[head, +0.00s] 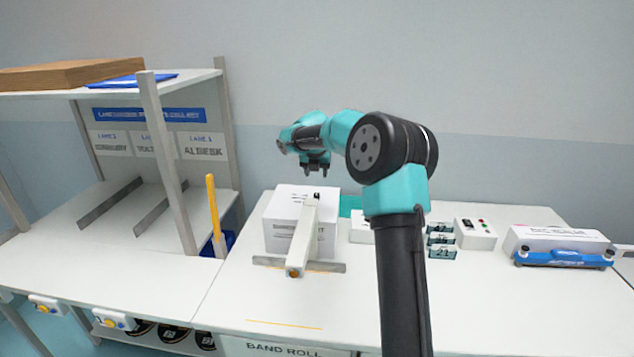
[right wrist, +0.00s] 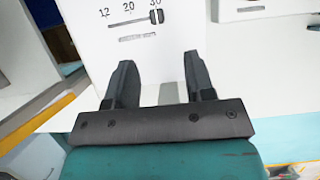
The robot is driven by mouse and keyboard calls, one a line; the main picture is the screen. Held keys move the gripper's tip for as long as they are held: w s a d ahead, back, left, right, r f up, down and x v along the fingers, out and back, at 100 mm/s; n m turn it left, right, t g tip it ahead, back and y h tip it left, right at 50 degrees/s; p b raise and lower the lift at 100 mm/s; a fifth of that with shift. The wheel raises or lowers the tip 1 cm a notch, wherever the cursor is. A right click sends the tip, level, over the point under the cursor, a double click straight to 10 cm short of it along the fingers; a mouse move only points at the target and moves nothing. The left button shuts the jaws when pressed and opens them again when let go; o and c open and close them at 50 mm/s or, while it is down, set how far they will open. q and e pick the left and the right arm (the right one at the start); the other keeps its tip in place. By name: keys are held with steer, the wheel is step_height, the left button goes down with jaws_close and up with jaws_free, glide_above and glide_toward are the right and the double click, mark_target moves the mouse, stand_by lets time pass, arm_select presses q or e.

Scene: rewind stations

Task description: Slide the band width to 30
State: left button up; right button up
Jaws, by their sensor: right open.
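The white band machine (head: 270,238) stands on the table left of centre in the head view. In the right wrist view its face (right wrist: 105,45) carries a width scale marked 12, 20 and 30. The dark slider knob (right wrist: 156,16) sits at the right end of its slot, just under the 30 mark. My right gripper (head: 316,173) hangs above the machine's back edge. In the right wrist view the gripper (right wrist: 158,62) has its fingers apart with nothing between them, and the knob is beyond the fingertips, not touched. My left gripper is not in view.
A pale arm with an orange end lies across the machine's front. The table front is clear.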

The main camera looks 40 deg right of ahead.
mark_target(318, 194)
steer(key=v, duration=0.5)
steer(key=shift+r, duration=0.2)
steer(key=shift+f, duration=0.1)
steer(key=x, duration=1.6)
steer(key=shift+w+a+f, duration=0.1)
